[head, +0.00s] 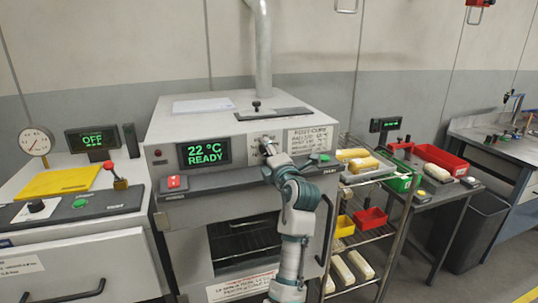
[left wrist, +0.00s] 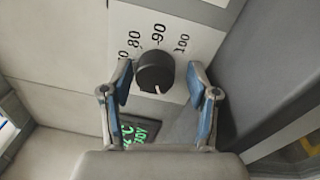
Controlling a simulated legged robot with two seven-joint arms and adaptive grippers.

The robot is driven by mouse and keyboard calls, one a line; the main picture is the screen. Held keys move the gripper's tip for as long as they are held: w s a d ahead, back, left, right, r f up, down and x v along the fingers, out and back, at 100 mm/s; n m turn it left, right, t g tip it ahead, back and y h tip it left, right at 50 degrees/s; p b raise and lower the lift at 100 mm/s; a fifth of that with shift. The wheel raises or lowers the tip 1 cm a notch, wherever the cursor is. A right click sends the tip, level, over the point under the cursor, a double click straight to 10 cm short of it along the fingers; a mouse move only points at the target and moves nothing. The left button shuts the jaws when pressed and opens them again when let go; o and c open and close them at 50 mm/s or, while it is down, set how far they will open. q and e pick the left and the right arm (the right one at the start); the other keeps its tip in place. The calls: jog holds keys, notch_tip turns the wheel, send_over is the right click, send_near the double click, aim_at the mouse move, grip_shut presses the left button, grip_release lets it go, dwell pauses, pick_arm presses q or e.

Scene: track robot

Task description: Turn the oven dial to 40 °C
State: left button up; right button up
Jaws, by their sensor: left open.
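The oven (head: 185,125) stands in the middle of the head view. Its display (head: 204,152) reads "22 °C READY" in green. The black dial (left wrist: 154,68) shows in the left wrist view on a white scale plate (left wrist: 185,38) with 80, 90 and 100 legible. A white pointer mark shows on the dial's lower edge. My left gripper (left wrist: 160,78) is open, with a blue-padded finger on each side of the dial; I cannot tell whether either touches it. In the head view my left gripper (head: 267,147) is at the oven's front panel and hides the dial. My right gripper is out of view.
A rack (head: 372,225) with yellow and red bins stands close on the right. A bench with an "OFF" display (head: 92,138) is on the left.

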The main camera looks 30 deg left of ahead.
pick_arm(q)
jog(key=shift+f, duration=0.1)
jog(key=shift+s+d, duration=0.2)
jog(key=shift+d, duration=0.15)
jog(key=v, duration=1.1)
